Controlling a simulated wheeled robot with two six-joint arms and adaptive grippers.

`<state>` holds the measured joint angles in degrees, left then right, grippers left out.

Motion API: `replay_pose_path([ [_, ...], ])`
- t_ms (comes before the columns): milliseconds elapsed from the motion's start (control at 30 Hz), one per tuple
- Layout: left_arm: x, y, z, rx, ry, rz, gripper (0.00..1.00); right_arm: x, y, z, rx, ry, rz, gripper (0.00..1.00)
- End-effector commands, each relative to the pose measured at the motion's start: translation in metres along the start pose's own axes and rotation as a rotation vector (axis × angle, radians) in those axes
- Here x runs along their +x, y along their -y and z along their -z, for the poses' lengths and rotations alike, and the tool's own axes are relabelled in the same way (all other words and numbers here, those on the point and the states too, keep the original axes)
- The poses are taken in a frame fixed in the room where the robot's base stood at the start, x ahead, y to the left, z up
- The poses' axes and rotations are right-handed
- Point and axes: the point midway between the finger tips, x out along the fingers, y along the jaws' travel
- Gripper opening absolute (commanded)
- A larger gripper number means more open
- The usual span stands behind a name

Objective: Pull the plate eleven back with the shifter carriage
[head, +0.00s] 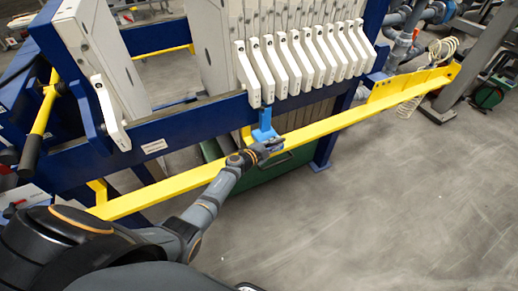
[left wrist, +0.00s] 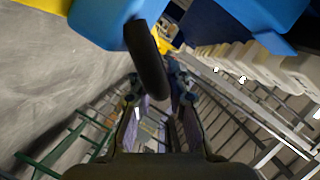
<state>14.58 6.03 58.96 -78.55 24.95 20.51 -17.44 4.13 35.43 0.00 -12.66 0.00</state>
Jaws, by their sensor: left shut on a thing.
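My left gripper (head: 272,147) is at the blue shifter carriage (head: 265,131), just below the front ends of the white filter plates. In the left wrist view the carriage (left wrist: 100,18) is at the top, with a black handle (left wrist: 148,62) hanging from it. My left gripper (left wrist: 158,95) is shut on this handle. The white plates hang in a row, their handles (head: 268,68) side by side; the carriage stands under the left end of this row. I see no number marking plate eleven. My right gripper is not in view.
A yellow rail (head: 340,122) runs along the blue press beam (head: 190,122). Another white plate handle (head: 110,112) stands apart at the left, with a gap between it and the row. A yellow lever with a black grip (head: 30,155) is at far left. The floor in front is clear.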

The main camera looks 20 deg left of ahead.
Motion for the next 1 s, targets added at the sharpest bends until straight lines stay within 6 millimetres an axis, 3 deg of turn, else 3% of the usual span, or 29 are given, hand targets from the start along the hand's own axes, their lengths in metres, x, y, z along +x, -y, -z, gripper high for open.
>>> replay_pose_path([
  [100,0.021,-0.001,0.009,-0.001,-0.003,0.000,0.00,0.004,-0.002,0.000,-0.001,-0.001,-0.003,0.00],
  [300,0.038,-0.001,0.015,-0.002,-0.001,-0.001,0.00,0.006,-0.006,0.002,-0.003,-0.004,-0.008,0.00],
  [767,0.042,0.000,0.016,0.000,0.001,0.000,0.00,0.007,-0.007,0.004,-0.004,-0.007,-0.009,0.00],
  [800,0.042,0.000,0.016,0.000,0.001,0.000,0.20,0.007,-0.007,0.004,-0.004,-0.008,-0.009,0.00],
  [933,0.042,0.000,0.016,0.000,0.001,0.000,0.38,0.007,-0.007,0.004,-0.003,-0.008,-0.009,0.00],
  [1000,0.042,0.000,0.016,0.000,0.001,0.000,0.39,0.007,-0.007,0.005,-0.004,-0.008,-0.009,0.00],
])
